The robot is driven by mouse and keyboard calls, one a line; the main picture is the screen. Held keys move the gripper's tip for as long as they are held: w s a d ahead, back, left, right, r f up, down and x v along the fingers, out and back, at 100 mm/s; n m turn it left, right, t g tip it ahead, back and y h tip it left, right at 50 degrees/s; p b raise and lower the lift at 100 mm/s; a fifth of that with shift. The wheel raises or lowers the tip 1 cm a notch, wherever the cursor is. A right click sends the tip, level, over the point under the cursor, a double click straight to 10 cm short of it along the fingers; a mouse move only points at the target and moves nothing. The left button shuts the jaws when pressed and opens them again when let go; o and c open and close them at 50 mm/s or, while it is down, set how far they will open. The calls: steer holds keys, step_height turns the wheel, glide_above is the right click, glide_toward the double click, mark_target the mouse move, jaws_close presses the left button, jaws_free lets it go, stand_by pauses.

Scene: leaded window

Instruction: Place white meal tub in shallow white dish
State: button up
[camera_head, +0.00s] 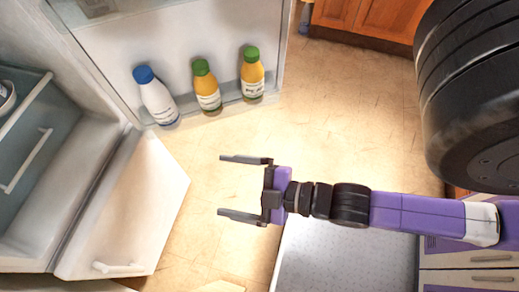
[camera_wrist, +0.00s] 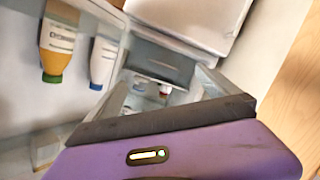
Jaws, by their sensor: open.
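My gripper (camera_head: 228,186) is open and empty in the head view, its two fingers pointing left over the floor, in front of an open fridge. A white rounded thing (camera_head: 6,97) shows at the left edge, inside the fridge; it is cut off, and I cannot tell whether it is the white meal tub or the shallow white dish. In the wrist view, small pale items (camera_wrist: 164,90) sit deep in the fridge, too small to tell apart.
The open fridge door (camera_head: 215,50) holds a blue-capped white bottle (camera_head: 157,98) and two green-capped orange bottles (camera_head: 206,88). A lower white door or drawer front (camera_head: 135,215) stands open at left. A pale speckled surface (camera_head: 345,262) lies below my arm. Floor between is clear.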

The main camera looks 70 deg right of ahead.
steer(key=s+r+m, duration=0.5)
steer(key=s+m, duration=0.2)
steer(key=shift+s+d+h, duration=0.3)
steer(key=shift+s+d, duration=0.05)
steer(key=shift+d, duration=0.05)
steer(key=shift+r, duration=0.2)
step_height(320, 180, up, 7)
steer(key=p, duration=0.7)
